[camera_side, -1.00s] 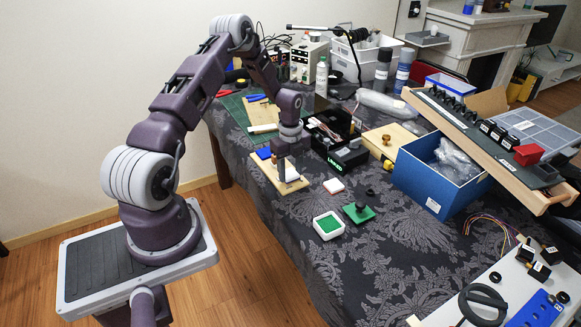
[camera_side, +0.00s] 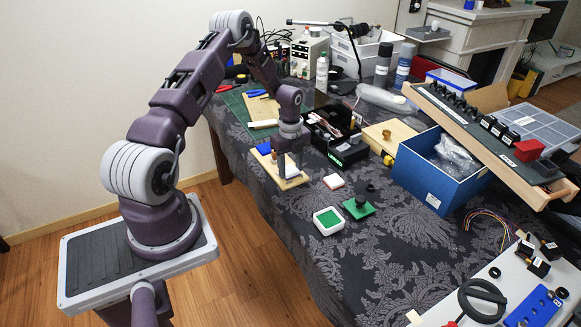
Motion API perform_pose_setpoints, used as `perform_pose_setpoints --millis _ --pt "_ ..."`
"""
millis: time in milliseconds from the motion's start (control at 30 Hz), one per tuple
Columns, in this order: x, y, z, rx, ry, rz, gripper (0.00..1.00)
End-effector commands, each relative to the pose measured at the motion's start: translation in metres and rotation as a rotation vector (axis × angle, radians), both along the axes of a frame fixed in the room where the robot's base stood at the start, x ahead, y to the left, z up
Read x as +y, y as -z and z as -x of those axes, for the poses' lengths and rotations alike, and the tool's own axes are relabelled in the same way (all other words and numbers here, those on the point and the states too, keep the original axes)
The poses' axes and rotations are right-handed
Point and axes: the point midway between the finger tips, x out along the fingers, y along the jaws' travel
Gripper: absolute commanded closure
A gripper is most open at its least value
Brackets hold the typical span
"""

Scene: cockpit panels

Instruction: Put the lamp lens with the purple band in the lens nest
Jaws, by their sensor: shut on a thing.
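My gripper (camera_side: 285,170) points down over a pale wooden board (camera_side: 290,184) near the table's left edge. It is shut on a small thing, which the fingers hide. I cannot make out a purple band, so I cannot confirm that the held thing is the lamp lens. The board carries a blue block (camera_side: 264,148), a small brown peg-like piece and a white patch beside the fingers. I cannot tell which fixture is the lens nest. A white square tray with a green inside (camera_side: 328,221) stands in front of the gripper, to its right.
A green block with a black knob (camera_side: 360,206) and a small white-and-red pad (camera_side: 333,181) lie nearby. A black open box (camera_side: 345,153) stands behind. A blue box (camera_side: 433,190) and a tilted panel (camera_side: 490,125) are at right. Patterned cloth at front centre is clear.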

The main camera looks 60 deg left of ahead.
Motion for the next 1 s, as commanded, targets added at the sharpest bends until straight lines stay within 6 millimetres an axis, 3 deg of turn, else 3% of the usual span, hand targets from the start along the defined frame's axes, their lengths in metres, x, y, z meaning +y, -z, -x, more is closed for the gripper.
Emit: perform_pose_setpoints --millis 767,800,900,1000 --pt "-0.0001 0.0 -0.0001 0.0 -0.001 0.0 0.95" --pt "-0.0001 0.0001 -0.0001 0.0 -0.001 0.0 0.52" --pt "-0.0001 0.0 -0.0002 0.0 -0.001 0.0 0.32" --pt "-0.0001 0.0001 -0.0002 0.0 -0.001 0.0 0.3"
